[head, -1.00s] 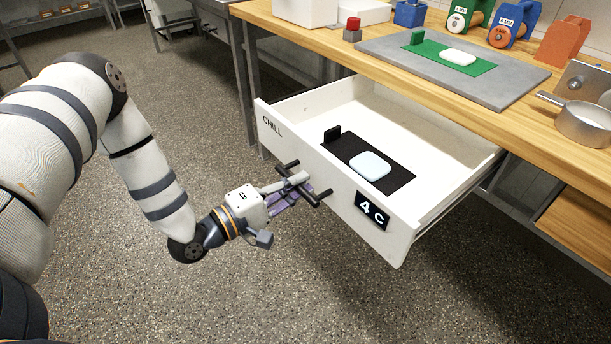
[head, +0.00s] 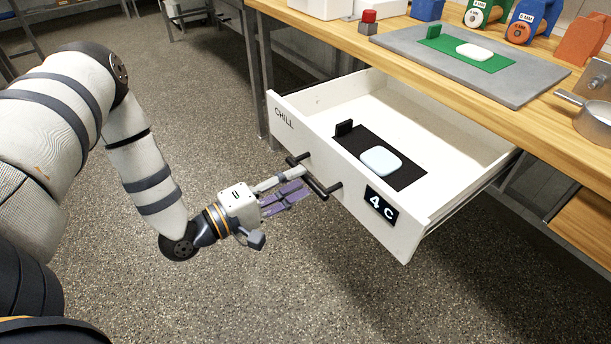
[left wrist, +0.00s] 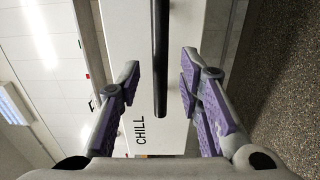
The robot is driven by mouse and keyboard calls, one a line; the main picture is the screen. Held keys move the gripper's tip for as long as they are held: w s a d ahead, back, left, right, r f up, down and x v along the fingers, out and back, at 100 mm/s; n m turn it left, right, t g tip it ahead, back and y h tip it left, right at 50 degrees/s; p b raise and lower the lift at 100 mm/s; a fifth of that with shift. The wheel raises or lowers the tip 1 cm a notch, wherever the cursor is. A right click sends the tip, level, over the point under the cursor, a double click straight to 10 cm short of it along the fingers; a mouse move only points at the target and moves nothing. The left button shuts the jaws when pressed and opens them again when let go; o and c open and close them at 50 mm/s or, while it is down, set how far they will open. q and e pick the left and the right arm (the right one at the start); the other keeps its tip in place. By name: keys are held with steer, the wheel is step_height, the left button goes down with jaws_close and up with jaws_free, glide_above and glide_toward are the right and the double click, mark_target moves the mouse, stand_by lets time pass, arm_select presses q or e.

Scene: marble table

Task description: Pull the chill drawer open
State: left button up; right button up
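The white chill drawer (head: 350,210) stands pulled out from under the wooden table in the head view, with "CHILL" and a "4 C" plate on its front. Its black bar handle (head: 314,176) sticks out from the front. My left gripper (head: 303,186) is open just in front of the handle, its purple-padded fingers pointing at it. In the left wrist view the handle (left wrist: 160,60) lies between the two spread fingers (left wrist: 160,85), apart from both. The drawer front (left wrist: 183,60) shows behind it. My right gripper is not in view.
Inside the drawer lie a black mat (head: 405,178) and a pale blue rounded block (head: 381,160). On the wooden tabletop (head: 345,42) are a grey slab (head: 520,85), a green mat and a metal pan (head: 597,122). The floor left of the drawer is clear.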

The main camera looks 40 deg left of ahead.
arm_select(q)
steer(key=v, duration=0.8)
steer(key=shift+s, duration=0.4)
steer(key=shift+a, duration=0.15)
steer(key=s+d+f+m+g+y+p, duration=0.2)
steer(key=s+d+f+m+g, duration=0.5)
steer(key=d+f+g, duration=0.4)
steer(key=s+a+m+g+y, duration=0.1)
steer(key=s+m+g+y, duration=0.1)
steer(key=s, duration=0.8)
steer(key=s+f+m+g+y+p, duration=0.1)
steer(key=s+m+g, duration=0.3)
steer(key=s, duration=0.6)
steer(key=g+y, duration=0.1)
steer(key=g, duration=0.1)
steer(key=shift+a+f+m+g, duration=0.3)
steer(key=shift+a, duration=0.1)
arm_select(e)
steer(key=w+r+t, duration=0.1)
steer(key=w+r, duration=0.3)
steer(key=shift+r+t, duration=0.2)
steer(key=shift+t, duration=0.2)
